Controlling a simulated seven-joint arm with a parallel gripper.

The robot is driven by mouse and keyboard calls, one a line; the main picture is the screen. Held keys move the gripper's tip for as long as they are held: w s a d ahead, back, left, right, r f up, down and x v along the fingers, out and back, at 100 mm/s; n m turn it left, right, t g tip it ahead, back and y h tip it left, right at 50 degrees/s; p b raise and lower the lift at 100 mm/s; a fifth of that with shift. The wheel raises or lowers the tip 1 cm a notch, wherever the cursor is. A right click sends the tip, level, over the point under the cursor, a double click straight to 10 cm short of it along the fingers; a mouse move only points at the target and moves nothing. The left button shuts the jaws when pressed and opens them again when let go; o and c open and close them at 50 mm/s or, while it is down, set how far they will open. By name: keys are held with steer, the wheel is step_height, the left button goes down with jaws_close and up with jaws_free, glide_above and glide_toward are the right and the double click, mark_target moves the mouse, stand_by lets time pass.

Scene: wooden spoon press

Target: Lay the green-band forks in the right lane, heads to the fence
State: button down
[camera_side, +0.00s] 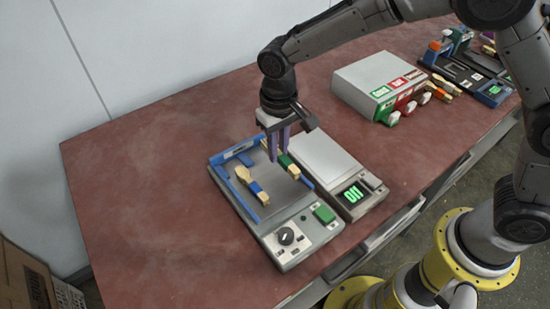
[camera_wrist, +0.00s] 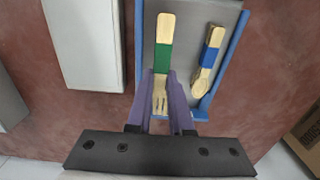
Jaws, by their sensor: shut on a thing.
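A wooden fork with a green band (camera_wrist: 163,58) lies lengthwise over the grey press plate (camera_side: 262,205), in the right lane as the side view shows it. Its tines point to the blue fence (camera_side: 236,151) at the plate's back end. My gripper (camera_side: 277,160) points down and its purple fingers are shut on the fork near its head; the wrist view shows them on either side (camera_wrist: 161,84). I cannot tell whether the fork touches the plate. A wooden spoon with a blue band (camera_side: 253,186) lies in the left lane, bowl to the fence.
A blue rail (camera_wrist: 232,60) runs along the spoon's side. A scale with a green display (camera_side: 352,194) stands close beside the press. A grey box (camera_side: 378,78) with colored labels and utensils at its front stands farther back. The red table (camera_side: 130,190) is clear at left.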

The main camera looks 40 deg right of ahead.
steer(key=shift+w+a+f, duration=0.15)
steer(key=shift+w+f, duration=0.15)
steer(key=shift+f, duration=1.7)
steer(key=shift+f, duration=0.3)
steer(key=c, duration=0.8)
jaws_free()
